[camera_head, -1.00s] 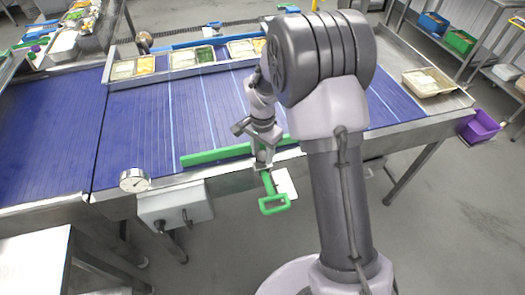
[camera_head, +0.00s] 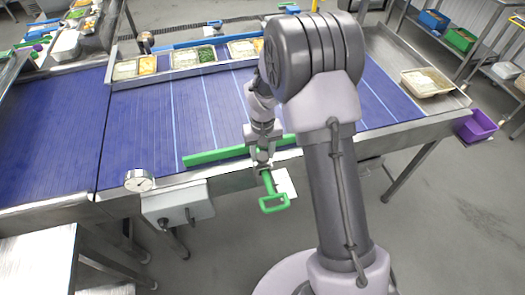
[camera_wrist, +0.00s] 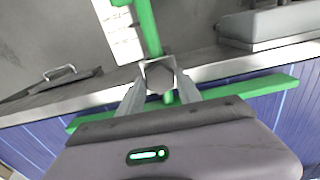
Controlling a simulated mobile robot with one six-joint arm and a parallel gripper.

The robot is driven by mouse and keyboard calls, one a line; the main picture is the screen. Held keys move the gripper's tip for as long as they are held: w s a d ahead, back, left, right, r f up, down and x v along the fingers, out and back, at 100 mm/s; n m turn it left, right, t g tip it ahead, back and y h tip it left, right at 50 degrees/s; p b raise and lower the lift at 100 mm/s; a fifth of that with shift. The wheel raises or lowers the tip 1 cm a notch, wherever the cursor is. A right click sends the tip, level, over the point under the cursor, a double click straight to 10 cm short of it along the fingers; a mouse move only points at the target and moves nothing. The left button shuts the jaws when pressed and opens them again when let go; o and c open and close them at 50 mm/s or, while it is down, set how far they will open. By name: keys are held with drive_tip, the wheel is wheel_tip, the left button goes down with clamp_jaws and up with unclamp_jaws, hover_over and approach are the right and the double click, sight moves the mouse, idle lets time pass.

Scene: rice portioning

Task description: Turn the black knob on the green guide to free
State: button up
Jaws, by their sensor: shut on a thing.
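The green guide lies as a long bar along the near edge of the blue belt (camera_head: 215,156). Its green arm with a loop handle (camera_head: 275,203) sticks out over the belt's front edge. My gripper (camera_head: 263,163) is over the point where the arm meets the steel rail. In the wrist view, my gripper (camera_wrist: 158,82) has its two fingers on either side of the dark knob (camera_wrist: 157,76) and is shut on it. The guide's bar (camera_wrist: 265,87) runs behind the fingers there. The knob's setting cannot be read, and my gripper hides the knob in the head view.
A dial gauge (camera_head: 139,180) and a grey control box (camera_head: 178,204) sit at the belt's front left. A white sheet or plate (camera_head: 286,183) is beside the green arm. Food trays (camera_head: 186,60) stand along the far side, and another tray (camera_head: 426,82) is at right.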

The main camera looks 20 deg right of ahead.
sight(262, 156)
drive_tip(key=n+p, duration=0.2)
drive_tip(key=n, duration=0.4)
drive_tip(key=shift+r+n, duration=0.1)
drive_tip(key=shift+n, duration=0.2)
drive_tip(key=n+p, duration=0.1)
drive_tip(key=n, duration=0.4)
drive_tip(key=shift+n, duration=0.4)
drive_tip(key=o, duration=1.4)
drive_tip(key=shift+c, duration=0.2)
wheel_tip(262, 156, up, 17)
drive_tip(key=p, duration=0.4)
drive_tip(key=shift+r, duration=0.15)
